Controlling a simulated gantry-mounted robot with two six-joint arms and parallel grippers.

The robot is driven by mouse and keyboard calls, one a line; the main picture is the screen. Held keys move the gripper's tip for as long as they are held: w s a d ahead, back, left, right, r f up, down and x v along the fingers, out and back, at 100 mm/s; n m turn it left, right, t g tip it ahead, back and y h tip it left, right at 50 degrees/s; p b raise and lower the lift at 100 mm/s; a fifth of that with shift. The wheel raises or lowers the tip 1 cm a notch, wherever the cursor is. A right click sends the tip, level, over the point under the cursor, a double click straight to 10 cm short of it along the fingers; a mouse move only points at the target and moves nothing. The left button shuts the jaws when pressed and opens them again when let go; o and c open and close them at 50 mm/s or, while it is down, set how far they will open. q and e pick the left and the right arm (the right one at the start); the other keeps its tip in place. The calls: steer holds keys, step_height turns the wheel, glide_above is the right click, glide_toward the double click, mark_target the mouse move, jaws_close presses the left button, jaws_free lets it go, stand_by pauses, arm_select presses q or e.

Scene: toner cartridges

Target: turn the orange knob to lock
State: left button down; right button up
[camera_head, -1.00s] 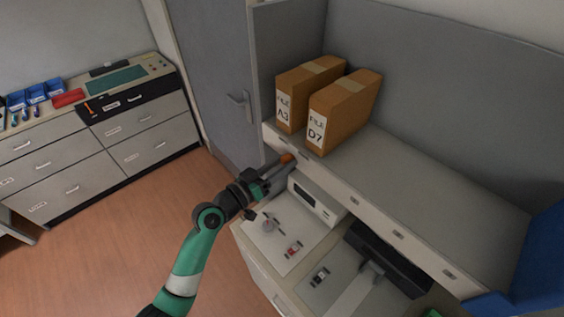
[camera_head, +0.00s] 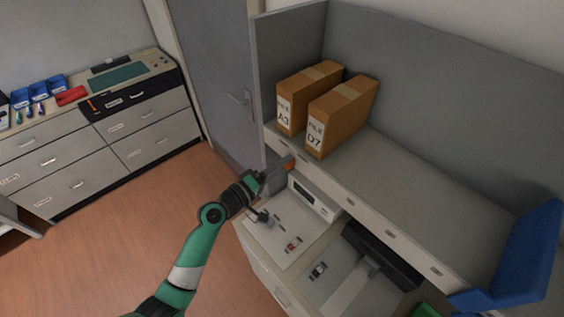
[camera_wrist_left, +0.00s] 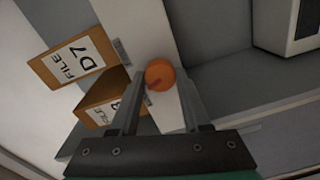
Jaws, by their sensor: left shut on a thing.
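The orange knob (camera_head: 289,167) sits at the left end of the shelf's front edge, below the file boxes. My left gripper (camera_head: 282,172) reaches it from the lower left, with its fingers at the knob. In the left wrist view the round orange knob (camera_wrist_left: 160,73) lies between the two fingertips, and the gripper is shut on it. A small dark red mark shows on the knob's lower left. In the head view the fingers partly hide the knob. My right gripper is not in view.
Two brown file boxes, A3 (camera_head: 292,121) and D7 (camera_head: 319,138), stand on the shelf (camera_head: 400,190) above the knob. A white device (camera_head: 312,197) is under the shelf. A grey door (camera_head: 215,75) stands behind, and drawers (camera_head: 160,140) are at the left. The floor (camera_head: 115,240) is clear.

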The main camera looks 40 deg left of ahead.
arm_select(q)
steer(key=n+p, duration=0.1)
steer(key=n, duration=0.3)
steer(key=shift+n+p, duration=0.3)
stand_by(0.5)
steer(key=shift+c, duration=1.8)
jaws_free()
steer(key=s, duration=1.1)
steer(key=shift+s+a+r+b, duration=0.15)
steer(key=shift+s+a+b, duration=0.2)
steer(key=shift+b, duration=0.1)
